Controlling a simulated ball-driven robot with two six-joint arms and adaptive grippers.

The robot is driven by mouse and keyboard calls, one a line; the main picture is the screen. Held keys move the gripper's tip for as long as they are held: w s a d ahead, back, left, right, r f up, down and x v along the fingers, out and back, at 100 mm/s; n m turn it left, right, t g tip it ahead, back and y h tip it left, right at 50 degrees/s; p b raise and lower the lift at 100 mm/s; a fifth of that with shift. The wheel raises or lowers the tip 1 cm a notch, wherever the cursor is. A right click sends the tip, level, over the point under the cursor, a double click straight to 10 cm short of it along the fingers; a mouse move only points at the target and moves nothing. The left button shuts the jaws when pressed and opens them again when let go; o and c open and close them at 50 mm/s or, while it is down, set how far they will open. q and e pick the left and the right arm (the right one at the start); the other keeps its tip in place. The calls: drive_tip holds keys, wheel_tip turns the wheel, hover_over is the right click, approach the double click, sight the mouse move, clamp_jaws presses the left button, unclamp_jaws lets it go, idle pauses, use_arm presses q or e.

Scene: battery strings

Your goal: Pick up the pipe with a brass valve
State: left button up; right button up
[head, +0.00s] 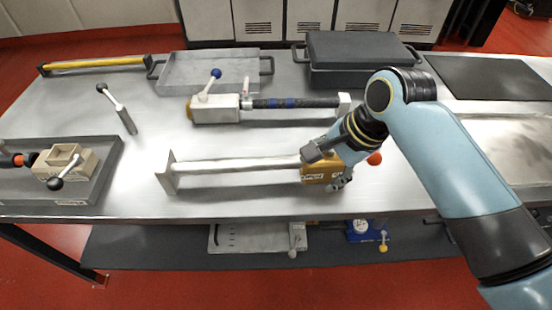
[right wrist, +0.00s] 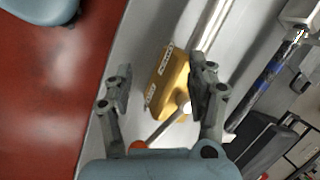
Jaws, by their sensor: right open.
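The pipe with a brass valve lies on the metal table; its pale silver tube (head: 235,165) runs left to an upright end plate (head: 168,178). Its brass valve body (head: 316,174) is at the right end, partly hidden by my right gripper (head: 328,167). An orange-red lever knob (head: 374,158) shows right of the gripper. In the right wrist view, the brass body (right wrist: 172,84) lies between the two spread fingers of my right gripper (right wrist: 165,78), with the tube (right wrist: 212,24) beyond. The right gripper is open and holds nothing. My left gripper is not in view.
Behind it lies a pipe with a pale valve and blue lever knob (head: 215,108). A grey tray (head: 215,70), a dark case (head: 360,50), a yellow bar (head: 95,64) and a black mat (head: 490,77) are farther back. A left tray (head: 95,180) holds a beige block.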

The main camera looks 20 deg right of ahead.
sight(281, 159)
drive_tip(key=w+a+r+m+y, duration=0.1)
drive_tip(key=w+a+r+m, duration=0.2)
drive_tip(key=w+r+m, duration=0.15)
drive_tip(key=shift+m, duration=0.25)
drive_tip(key=x, duration=0.5)
drive_tip(key=shift+w+a+f, duration=0.15)
drive_tip(key=shift+a+f, duration=0.05)
drive_tip(key=x, duration=0.6)
drive_tip(key=shift+w+d, duration=0.1)
drive_tip(key=shift+d, duration=0.05)
drive_tip(key=shift+r, duration=0.1)
clamp_jaws()
drive_tip(key=shift+w+r, duration=0.1)
